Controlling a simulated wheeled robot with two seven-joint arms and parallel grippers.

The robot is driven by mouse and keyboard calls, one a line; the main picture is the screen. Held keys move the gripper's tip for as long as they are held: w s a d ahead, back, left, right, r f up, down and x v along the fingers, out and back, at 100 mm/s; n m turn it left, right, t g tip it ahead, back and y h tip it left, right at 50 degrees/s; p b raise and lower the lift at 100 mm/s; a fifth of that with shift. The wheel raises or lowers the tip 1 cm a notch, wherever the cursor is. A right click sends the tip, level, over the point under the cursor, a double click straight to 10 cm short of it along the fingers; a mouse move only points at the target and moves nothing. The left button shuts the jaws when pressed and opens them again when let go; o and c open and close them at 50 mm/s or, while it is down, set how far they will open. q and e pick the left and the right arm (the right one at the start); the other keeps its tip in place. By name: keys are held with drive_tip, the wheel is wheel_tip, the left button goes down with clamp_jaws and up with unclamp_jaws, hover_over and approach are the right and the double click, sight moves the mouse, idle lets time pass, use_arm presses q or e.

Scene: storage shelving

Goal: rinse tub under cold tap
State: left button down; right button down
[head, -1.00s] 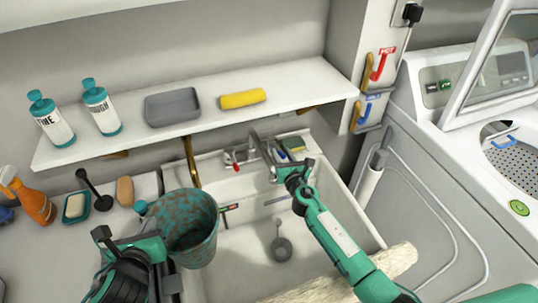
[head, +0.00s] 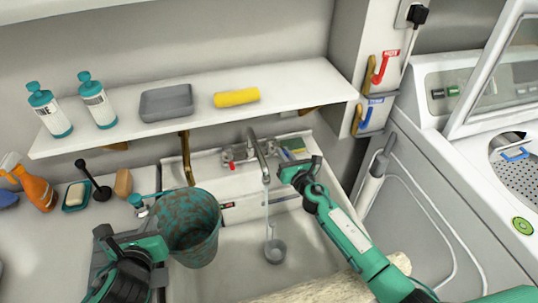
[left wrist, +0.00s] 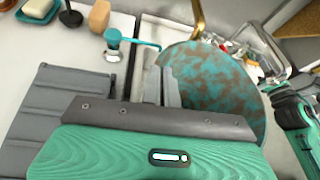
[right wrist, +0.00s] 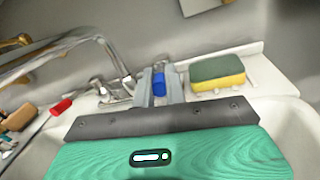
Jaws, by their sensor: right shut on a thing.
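The tub (head: 190,228), a teal bucket with brown patches, is at the left side of the sink (head: 232,268), left of the spout. My left gripper (head: 158,232) has its fingers closed on the tub's wall near the rim; the left wrist view shows the tub (left wrist: 222,90) right beside them. The tap (head: 258,150) arches over the sink, and a thin stream of water (head: 267,205) falls from it, to the right of the tub. My right gripper (head: 297,170) is shut on the blue cold knob (right wrist: 158,84). A red hot knob (right wrist: 61,107) shows left of it.
A grey drain fitting (head: 275,251) is on the sink floor. A shelf (head: 300,85) with bottles, a grey tray and a yellow roll hangs above. A sponge (right wrist: 217,72) lies behind the right gripper. Soap, brush and a spray bottle (head: 38,190) stand on the left counter.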

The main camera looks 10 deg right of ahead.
drive_tip(key=shift+w+d+r+n+y, duration=0.1)
drive_tip(key=shift+w+d+n+y, duration=0.1)
drive_tip(key=shift+n+y, duration=0.3)
drive_tip(key=shift+d, duration=0.1)
drive_tip(key=c, duration=1.5)
unclamp_jaws()
drive_tip(key=shift+o, duration=0.2)
drive_tip(key=shift+s, duration=0.15)
drive_tip(key=v, duration=1.1)
drive_tip(key=shift+s+d+b, duration=0.25)
drive_tip(key=shift+s+b, duration=0.1)
drive_tip(key=shift+b, duration=0.1)
